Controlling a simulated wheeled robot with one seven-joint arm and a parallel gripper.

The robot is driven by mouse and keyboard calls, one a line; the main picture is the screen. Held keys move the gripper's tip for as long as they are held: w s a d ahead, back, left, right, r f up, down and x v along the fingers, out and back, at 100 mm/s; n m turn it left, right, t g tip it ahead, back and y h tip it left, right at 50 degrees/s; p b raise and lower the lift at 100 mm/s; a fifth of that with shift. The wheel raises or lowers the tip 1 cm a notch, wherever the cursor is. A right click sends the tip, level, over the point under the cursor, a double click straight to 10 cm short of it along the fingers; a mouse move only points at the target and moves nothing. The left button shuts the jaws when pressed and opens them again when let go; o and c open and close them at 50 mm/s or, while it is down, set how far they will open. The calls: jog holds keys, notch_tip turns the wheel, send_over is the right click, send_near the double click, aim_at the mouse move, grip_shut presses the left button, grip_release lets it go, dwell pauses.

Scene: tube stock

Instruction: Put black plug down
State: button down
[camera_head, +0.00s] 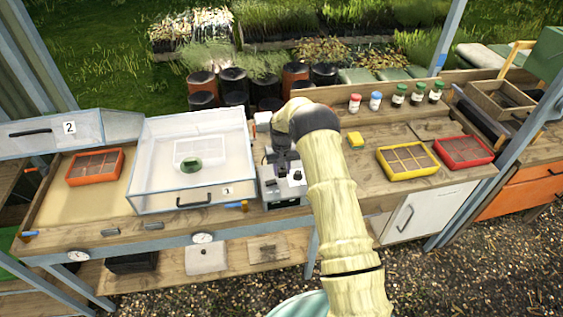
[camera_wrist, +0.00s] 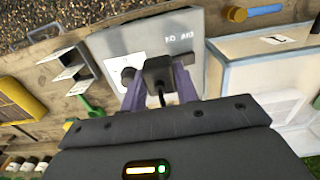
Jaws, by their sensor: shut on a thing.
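My gripper (camera_wrist: 160,88) has purple fingers shut on a black plug (camera_wrist: 158,70) in the wrist view, with a short black cord running back toward the gripper. The plug is in front of the grey box (camera_wrist: 187,37), which has a white panel (camera_wrist: 114,68) with a round dark fitting beside the plug. I cannot tell whether the plug touches the box. In the head view my gripper (camera_head: 282,158) is over the grey box (camera_head: 285,192) at the middle of the bench, and the plug cannot be made out there.
A clear-walled drawer box (camera_head: 140,165) with a dark green item stands just left of the grey box. Bare wood (camera_head: 372,186) lies between.

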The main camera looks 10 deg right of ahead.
jog(key=s+f+b, duration=0.3)
jog(key=s+f, duration=0.3)
jog(key=s, duration=0.4)
jog(key=s+f+b, duration=0.4)
jog(key=s+f, duration=0.2)
jog(key=s, duration=0.4)
jog(key=shift+d, duration=0.2)
jog(key=shift+s, duration=0.1)
